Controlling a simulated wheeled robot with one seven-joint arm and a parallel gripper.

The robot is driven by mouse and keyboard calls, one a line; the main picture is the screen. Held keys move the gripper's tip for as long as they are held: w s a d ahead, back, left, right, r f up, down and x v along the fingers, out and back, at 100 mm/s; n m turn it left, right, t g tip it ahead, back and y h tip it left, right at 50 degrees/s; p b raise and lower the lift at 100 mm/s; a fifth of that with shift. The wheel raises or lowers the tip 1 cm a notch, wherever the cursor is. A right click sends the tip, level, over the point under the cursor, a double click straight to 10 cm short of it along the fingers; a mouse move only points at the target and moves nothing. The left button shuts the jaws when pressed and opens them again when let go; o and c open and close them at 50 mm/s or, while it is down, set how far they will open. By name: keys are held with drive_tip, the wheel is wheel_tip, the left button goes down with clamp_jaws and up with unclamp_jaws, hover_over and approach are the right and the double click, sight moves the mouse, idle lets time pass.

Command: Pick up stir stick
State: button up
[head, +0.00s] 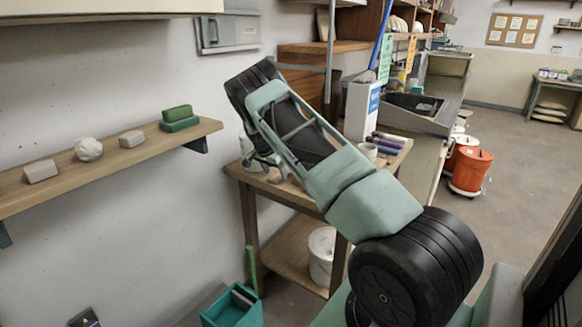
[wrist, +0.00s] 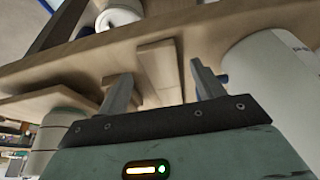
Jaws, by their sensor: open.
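A flat, pale wooden strip (wrist: 158,66), which looks like the stir stick, shows in the wrist view. It lies against a wooden surface of similar colour, between and beyond my two fingertips. My gripper (wrist: 163,84) is open and empty, with one finger to each side of the strip's line. I see no clear contact. In the head view my arm reaches over the small wooden table (head: 232,170). There the stick cannot be made out and my fingers are largely hidden by the arm.
In the wrist view a large white container (wrist: 262,80) stands close to the right finger. The head view shows a white bucket (head: 320,255) on the table's lower shelf, a wall shelf (head: 60,190) at left and orange buckets (head: 470,170) on the open floor at right.

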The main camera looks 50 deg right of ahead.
drive_tip(key=shift+x, duration=0.85)
drive_tip(key=c, duration=1.3)
drive_tip(key=shift+r, duration=0.1)
